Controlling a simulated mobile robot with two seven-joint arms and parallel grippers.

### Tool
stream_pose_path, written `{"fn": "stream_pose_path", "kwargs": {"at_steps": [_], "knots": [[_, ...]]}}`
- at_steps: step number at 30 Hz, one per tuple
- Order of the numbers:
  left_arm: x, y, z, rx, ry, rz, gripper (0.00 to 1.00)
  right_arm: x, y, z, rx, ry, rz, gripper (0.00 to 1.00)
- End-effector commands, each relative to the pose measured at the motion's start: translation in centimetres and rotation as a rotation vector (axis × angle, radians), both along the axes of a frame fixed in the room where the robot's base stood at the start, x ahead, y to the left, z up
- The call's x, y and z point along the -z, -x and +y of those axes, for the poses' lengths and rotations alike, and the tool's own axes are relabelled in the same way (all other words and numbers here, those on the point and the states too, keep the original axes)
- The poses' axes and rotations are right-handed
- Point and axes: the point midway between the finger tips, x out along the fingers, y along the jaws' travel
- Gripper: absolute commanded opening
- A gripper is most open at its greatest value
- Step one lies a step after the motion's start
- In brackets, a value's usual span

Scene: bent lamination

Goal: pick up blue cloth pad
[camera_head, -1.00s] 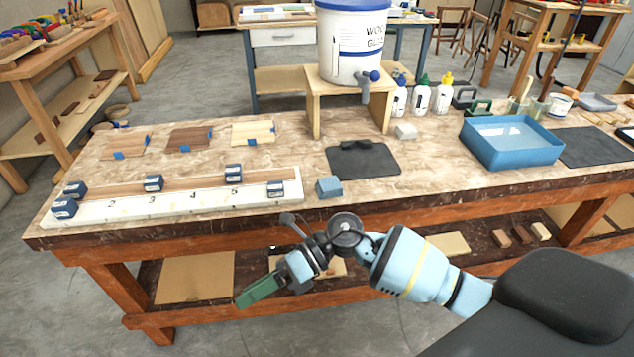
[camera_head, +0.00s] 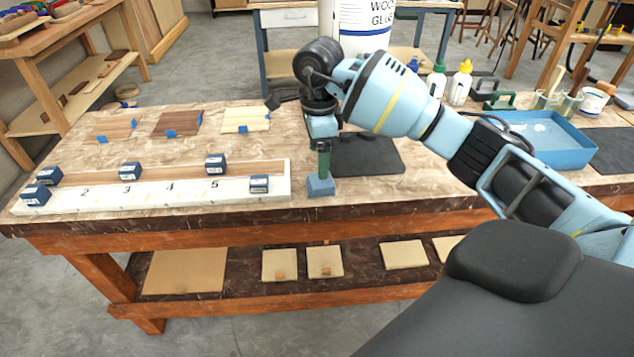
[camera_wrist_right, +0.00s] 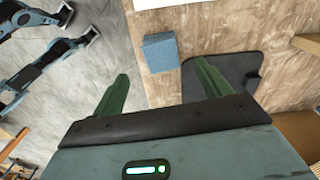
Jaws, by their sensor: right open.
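The blue cloth pad (camera_head: 320,187) is a small light-blue block near the front edge of the workbench, just right of the numbered white board. My right gripper (camera_head: 322,168) points down directly above it in the head view, its green fingers partly in front of the pad's top. In the right wrist view the pad (camera_wrist_right: 160,52) lies beyond the two green fingertips (camera_wrist_right: 165,82), roughly between them, with nothing gripped. The right gripper is open. My left gripper does not show in the head view.
A dark mat (camera_head: 365,155) lies behind and right of the pad. The white board (camera_head: 150,190) with several dark blue blocks stands to the left. A blue tray (camera_head: 540,150) and glue bottles (camera_head: 461,85) are farther right. The bench's front edge is close to the pad.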

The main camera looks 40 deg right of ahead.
Motion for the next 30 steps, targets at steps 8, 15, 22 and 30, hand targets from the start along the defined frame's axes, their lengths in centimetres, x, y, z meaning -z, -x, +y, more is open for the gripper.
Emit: {"fn": "stream_pose_path", "kwargs": {"at_steps": [8,15,22,30], "knots": [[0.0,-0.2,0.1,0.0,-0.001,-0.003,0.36,1.0,0.0,0.0,0.0,0.0,0.002,0.76],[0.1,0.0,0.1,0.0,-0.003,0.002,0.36,2.7,0.0,0.0,0.001,-0.001,0.0,0.76],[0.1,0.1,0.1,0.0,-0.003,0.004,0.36,4.4,0.1,-0.3,0.0,-0.003,0.003,0.76],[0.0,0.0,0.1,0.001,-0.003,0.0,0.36,7.5,0.0,-0.6,-0.001,-0.002,0.0,0.76]]}}
